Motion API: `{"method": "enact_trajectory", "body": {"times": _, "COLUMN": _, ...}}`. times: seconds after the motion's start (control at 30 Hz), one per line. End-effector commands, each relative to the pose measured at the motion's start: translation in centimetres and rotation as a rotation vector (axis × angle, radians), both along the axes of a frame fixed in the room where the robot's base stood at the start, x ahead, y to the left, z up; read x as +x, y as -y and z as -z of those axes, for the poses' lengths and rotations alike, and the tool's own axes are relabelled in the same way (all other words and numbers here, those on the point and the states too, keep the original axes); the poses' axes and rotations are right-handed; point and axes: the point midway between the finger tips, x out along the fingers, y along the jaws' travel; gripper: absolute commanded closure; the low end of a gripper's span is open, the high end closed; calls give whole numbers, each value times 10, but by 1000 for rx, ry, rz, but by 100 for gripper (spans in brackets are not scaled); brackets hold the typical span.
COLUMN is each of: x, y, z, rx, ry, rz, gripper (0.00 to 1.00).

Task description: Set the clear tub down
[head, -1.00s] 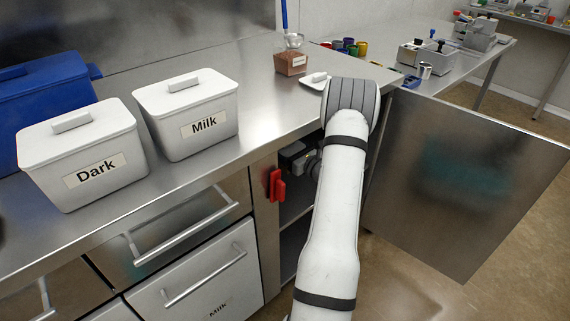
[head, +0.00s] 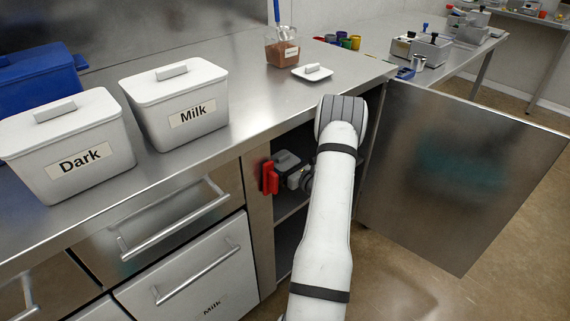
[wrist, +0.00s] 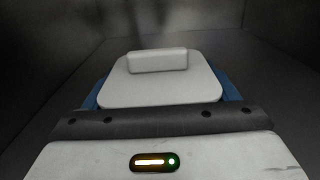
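In the head view a clear tub (head: 281,50) with brown contents stands upright on the counter near the back, a blue-handled ladle in it. A small white lid (head: 312,72) lies beside it. My gripper is low at the cabinet opening, well below and apart from that tub; its fingers are hidden. In the wrist view a white lid with a raised handle (wrist: 159,86) lies just beyond my gripper's body, in a dark enclosed space. Blue edges (wrist: 93,95) show on both sides of it. I cannot tell whether the fingers hold this thing.
White tubs marked Dark (head: 75,150) and Milk (head: 178,105) stand on the counter (head: 250,105) at left. A red fixture (head: 269,177) is at the cabinet post. The open metal door (head: 455,175) bounds the right side. The counter's middle is clear.

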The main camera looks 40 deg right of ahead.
Motion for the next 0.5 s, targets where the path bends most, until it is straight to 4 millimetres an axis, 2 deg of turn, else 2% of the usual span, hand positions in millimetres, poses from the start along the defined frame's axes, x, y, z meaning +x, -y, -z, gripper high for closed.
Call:
{"method": "enact_trajectory", "body": {"times": 0.03, "x": 0, "y": 0, "z": 0, "rx": 0, "ry": 0, "rz": 0, "gripper": 16}}
{"method": "enact_trajectory", "body": {"times": 0.23, "x": 0, "y": 0, "z": 0, "rx": 0, "ry": 0, "rz": 0, "gripper": 0}}
{"method": "enact_trajectory", "body": {"times": 0.5, "x": 0, "y": 1, "z": -3, "rx": 0, "ry": 0, "rz": 1, "gripper": 0}}
